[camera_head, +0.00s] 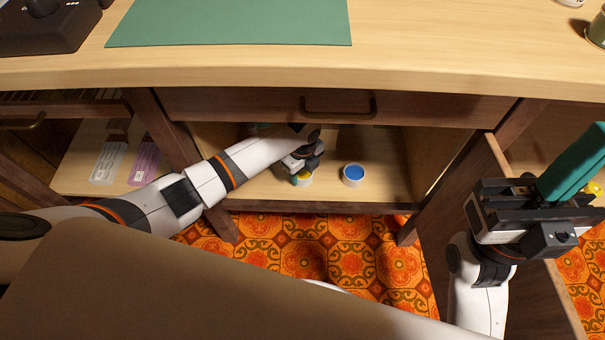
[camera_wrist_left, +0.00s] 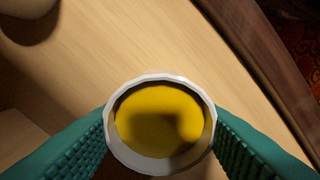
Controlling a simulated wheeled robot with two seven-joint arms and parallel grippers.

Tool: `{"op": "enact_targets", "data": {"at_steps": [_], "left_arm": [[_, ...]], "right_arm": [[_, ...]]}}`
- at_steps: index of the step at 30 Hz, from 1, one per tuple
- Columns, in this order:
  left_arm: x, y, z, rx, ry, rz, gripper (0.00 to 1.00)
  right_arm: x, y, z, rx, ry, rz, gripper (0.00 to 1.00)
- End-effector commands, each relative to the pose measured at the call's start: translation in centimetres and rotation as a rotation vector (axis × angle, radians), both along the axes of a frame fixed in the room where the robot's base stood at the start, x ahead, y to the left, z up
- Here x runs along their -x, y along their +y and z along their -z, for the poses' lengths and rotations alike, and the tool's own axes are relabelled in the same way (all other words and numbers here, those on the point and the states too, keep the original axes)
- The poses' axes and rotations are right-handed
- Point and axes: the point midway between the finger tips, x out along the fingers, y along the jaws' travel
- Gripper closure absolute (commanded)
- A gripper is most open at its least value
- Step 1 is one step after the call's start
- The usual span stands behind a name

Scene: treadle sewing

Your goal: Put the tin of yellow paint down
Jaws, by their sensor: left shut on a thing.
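The tin of yellow paint (camera_head: 302,180) is at the front of the open shelf under the table, partly covered by my left gripper (camera_head: 303,160). In the left wrist view the tin (camera_wrist_left: 160,127) is a white-rimmed round can with yellow paint inside, held between the teal fingers of my left gripper (camera_wrist_left: 160,140). It looks upright; I cannot tell whether its base touches the shelf. My right gripper (camera_head: 578,165), with teal fingers, is at the right edge of the head view, away from the tin; its jaw gap is not clear.
A tin of blue paint (camera_head: 353,175) stands on the shelf (camera_head: 385,188) just right of the yellow one. A drawer front with a handle (camera_head: 337,113) hangs above the shelf. Dark posts stand at both sides. A green mat (camera_head: 230,22) lies on the tabletop (camera_head: 430,65).

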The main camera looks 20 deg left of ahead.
Motion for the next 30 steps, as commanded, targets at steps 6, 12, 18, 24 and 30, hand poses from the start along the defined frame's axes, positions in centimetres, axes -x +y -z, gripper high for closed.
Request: {"op": "enact_targets", "data": {"at_steps": [6,12,18,24,30], "left_arm": [[0.0,0.0,-0.1,0.000,-0.001,0.000,0.80],[0.0,0.0,0.2,0.000,0.001,0.000,0.37],[0.0,0.0,0.2,0.000,0.000,0.000,0.28],[0.0,0.0,-0.3,0.000,-0.001,0.000,0.28],[-0.1,0.0,-3.8,0.001,-0.002,0.001,0.28]], "right_arm": [[0.0,0.0,-0.1,0.000,0.001,0.000,1.00],[0.0,0.0,-0.1,0.001,0.001,0.000,1.00],[0.0,0.0,-0.1,0.001,0.001,0.000,1.00],[0.0,0.0,-0.3,0.001,0.000,0.000,1.00],[0.6,-0.2,0.1,-0.004,0.065,-0.003,1.00]]}}
